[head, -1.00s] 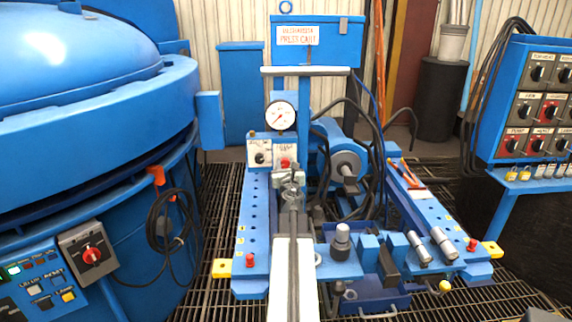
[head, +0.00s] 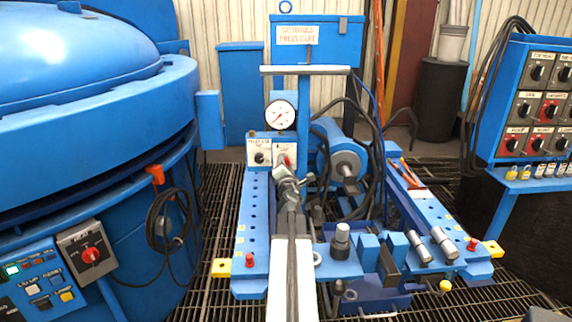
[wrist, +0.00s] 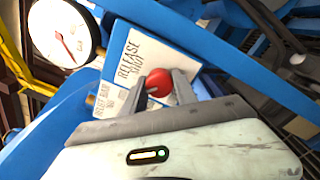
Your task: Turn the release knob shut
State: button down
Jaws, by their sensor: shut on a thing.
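The release knob (wrist: 158,82) is a round red knob on a white panel lettered RELEASE (wrist: 136,52) in the wrist view. My gripper (wrist: 161,87) has its two grey fingers on either side of the knob and is shut on it. In the head view my gripper (head: 284,174) reaches up to the right-hand white panel of the cart. The red knob (head: 287,160) is partly hidden there behind my gripper. Its exact turn cannot be told, as the round head shows no clear pointer.
A pressure gauge (head: 281,115) stands just above the panels. A black knob (head: 259,157) is on the neighbouring panel. A blue motor (head: 346,163) with black hoses is close on the right. The blue furnace (head: 90,110) fills the left side.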

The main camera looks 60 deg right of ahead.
jog(key=m, duration=0.4)
jog(key=shift+w+a+m, duration=0.1)
jog(key=shift+m, duration=2.8)
jog(key=c, duration=1)
grip_release()
